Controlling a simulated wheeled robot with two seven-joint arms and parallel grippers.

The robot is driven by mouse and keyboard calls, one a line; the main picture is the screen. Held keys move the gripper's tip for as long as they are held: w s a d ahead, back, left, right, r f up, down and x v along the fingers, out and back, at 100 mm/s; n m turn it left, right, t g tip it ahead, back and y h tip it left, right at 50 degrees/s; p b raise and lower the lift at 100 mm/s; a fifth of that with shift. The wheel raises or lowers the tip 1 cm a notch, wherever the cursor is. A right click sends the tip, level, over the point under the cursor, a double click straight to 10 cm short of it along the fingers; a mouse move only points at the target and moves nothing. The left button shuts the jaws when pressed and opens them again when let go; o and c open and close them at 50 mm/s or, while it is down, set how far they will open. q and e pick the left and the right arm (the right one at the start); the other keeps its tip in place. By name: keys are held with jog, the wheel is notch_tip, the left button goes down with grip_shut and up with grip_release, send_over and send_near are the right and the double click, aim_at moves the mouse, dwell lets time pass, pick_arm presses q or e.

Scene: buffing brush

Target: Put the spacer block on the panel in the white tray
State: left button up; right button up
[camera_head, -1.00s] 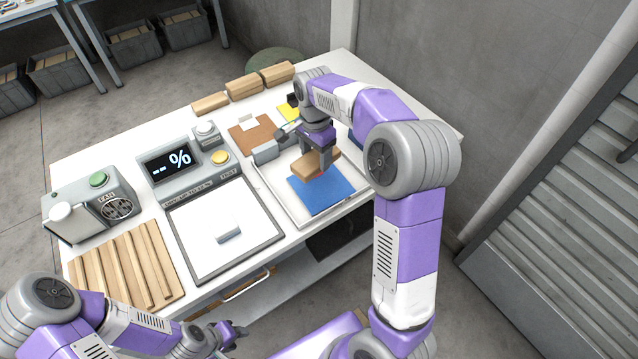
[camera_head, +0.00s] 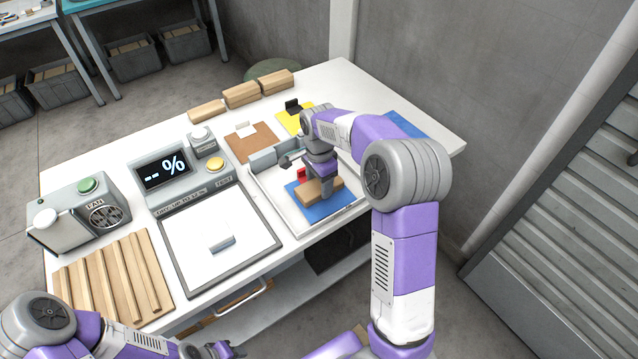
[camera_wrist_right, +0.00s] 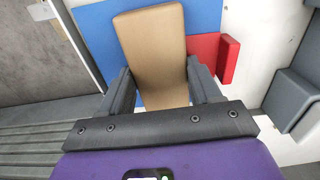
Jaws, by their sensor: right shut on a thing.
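The spacer block is a tan wooden block (camera_head: 317,190). My right gripper (camera_head: 322,188) is shut on it, with one finger on each long side, as the right wrist view (camera_wrist_right: 152,45) shows. The block is over the blue panel (camera_head: 328,208), which lies in the white tray (camera_head: 264,192). Whether the block touches the panel or hovers just above it, I cannot tell. A red tab (camera_head: 301,175) stands at the panel's edge beside the block. My left gripper (camera_head: 225,351) is at the bottom edge, partly cut off and apart from the table; its jaws are unclear.
Left of the tray is a framed white plate (camera_head: 195,258) with a small grey piece, below a display unit (camera_head: 165,170). Farther left are a fan box (camera_head: 80,208) and a slatted wooden rack (camera_head: 115,275). Brown (camera_head: 252,145) and yellow panels lie behind the tray, with tan blocks (camera_head: 241,94) beyond.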

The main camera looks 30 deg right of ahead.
aim_at(319, 185)
jog(key=shift+r, duration=0.1)
jog(key=o, duration=1.2)
notch_tip(319, 185, up, 12)
jog(key=p, duration=0.4)
